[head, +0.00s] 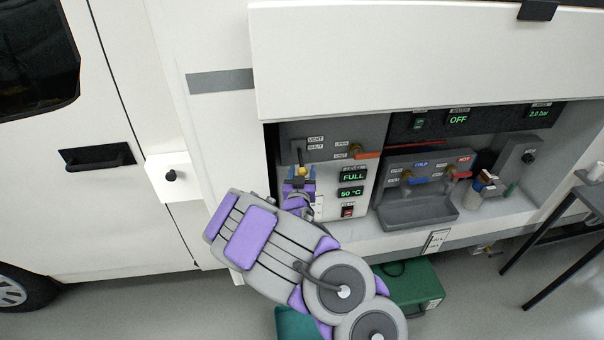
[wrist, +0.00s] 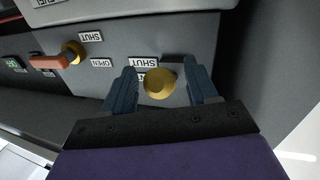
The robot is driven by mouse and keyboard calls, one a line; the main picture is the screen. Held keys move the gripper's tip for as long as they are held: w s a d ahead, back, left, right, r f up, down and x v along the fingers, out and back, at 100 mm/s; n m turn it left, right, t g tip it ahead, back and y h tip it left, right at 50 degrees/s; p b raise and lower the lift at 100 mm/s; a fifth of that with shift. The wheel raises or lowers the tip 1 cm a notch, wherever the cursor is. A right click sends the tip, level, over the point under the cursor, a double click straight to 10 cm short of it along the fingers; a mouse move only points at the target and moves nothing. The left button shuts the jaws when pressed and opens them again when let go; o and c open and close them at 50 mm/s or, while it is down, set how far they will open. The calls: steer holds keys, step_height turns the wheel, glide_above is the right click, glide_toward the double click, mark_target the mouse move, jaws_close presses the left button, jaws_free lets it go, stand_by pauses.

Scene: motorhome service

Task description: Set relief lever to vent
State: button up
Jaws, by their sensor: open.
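A round brass knob (head: 303,170) sits below the stem, just at my gripper (head: 299,181). In the wrist view the brass knob (wrist: 159,84) lies between the two blue-grey fingers of my gripper (wrist: 161,70). The fingers are open, one on each side, with small gaps to the knob. A label behind it reads SHUT upside down; a second label is mostly hidden by the knob.
To the right is a brass valve with a red-orange handle (head: 366,155), which also shows in the wrist view (wrist: 49,62). Below are a display panel (head: 352,184) and a grey basin (head: 417,213). The raised hatch door (head: 420,65) overhangs the bay.

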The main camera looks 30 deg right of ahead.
steer(key=shift+c, duration=0.3)
jaws_close()
stand_by(0.4)
